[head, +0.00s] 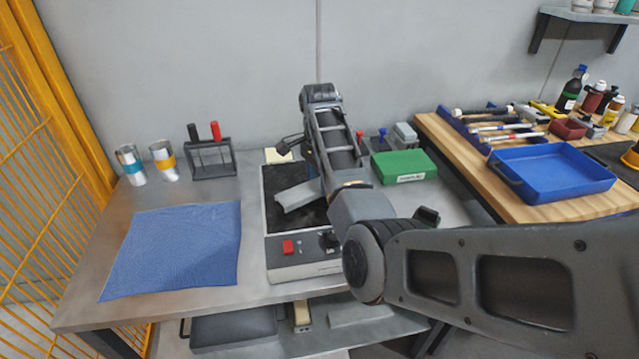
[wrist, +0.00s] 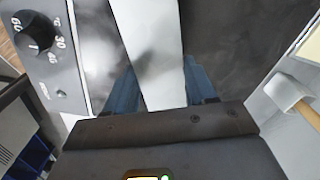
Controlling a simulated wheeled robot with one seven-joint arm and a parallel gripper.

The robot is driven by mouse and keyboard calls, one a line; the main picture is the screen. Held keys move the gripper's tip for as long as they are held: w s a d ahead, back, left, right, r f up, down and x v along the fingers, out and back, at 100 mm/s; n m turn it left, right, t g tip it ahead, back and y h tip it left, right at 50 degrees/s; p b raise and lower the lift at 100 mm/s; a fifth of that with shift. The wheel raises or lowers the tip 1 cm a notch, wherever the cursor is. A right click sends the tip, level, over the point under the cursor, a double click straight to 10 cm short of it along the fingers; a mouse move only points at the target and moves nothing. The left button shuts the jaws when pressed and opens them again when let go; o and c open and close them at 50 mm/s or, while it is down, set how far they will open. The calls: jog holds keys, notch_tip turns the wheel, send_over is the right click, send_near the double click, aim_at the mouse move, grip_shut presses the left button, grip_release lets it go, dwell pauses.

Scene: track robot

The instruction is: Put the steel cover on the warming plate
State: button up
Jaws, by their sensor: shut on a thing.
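The warming plate (head: 278,259) is a grey box with a black top, a red switch and a dark knob, on the bench. Its dial panel also shows at the left in the wrist view (wrist: 70,70). The pale grey steel cover (head: 297,196) is over the black top in the head view; my arm hides part of it. In the wrist view the cover (wrist: 150,45) runs between the bluish fingers of my gripper (wrist: 160,88), which is shut on it. I cannot tell whether the cover touches the black top.
A blue cloth (head: 175,250) lies left of the plate, with two banded cups (head: 163,160) and a tool rack (head: 212,160) behind. A green box (head: 404,167) stands to the right. A blue tray (head: 550,173) is on the wooden table. A hammer (wrist: 291,93) shows in the wrist view.

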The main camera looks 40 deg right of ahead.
aim_at(319, 184)
jog(key=shift+f, duration=0.75)
jog(key=shift+f, duration=0.1)
jog(key=o, duration=1.1)
jog(key=shift+o, duration=0.2)
notch_tip(319, 184, up, 12)
jog(key=p, duration=0.2)
